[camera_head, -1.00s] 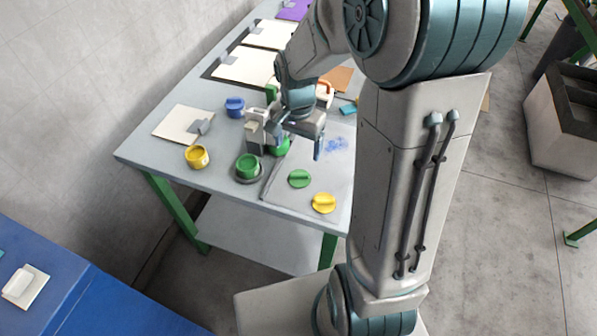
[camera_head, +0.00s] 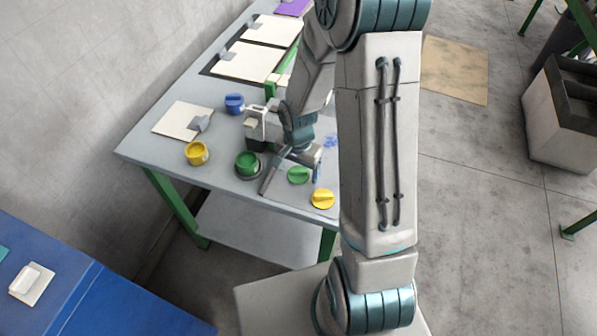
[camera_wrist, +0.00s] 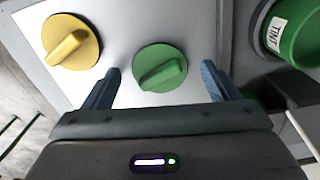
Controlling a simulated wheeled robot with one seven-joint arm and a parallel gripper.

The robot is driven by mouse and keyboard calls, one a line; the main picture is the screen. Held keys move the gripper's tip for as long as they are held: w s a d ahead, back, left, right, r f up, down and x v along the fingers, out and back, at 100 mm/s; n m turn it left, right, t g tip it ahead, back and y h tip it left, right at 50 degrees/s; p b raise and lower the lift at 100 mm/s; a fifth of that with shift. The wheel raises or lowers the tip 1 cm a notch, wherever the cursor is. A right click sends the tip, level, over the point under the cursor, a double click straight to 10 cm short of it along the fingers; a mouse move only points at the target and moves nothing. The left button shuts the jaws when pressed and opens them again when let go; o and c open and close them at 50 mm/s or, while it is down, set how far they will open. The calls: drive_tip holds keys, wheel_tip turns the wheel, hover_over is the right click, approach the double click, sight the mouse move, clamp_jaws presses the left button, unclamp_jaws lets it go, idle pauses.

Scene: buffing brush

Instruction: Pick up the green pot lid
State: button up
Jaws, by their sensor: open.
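The green pot lid (camera_head: 299,175) is a round disc with a raised bar handle, lying flat on the table near its front edge. In the wrist view the lid (camera_wrist: 160,68) sits between and just beyond my two blue fingertips. My gripper (camera_head: 293,171) is open and empty; in the wrist view its fingers (camera_wrist: 159,78) stand apart on either side of the lid. I cannot tell how high the fingertips are above the table.
A yellow lid (camera_head: 323,199) lies beside the green lid. An open green pot (camera_head: 247,164), a yellow pot (camera_head: 197,153) and a blue pot (camera_head: 234,104) stand to the left on the table (camera_head: 222,178). The green pot, labelled TINT, also shows in the wrist view (camera_wrist: 299,30).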

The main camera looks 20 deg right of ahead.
drive_tip(key=shift+f, duration=0.2)
drive_tip(key=c, duration=1.1)
drive_tip(key=shift+o, duration=0.2)
drive_tip(key=shift+r, duration=0.15)
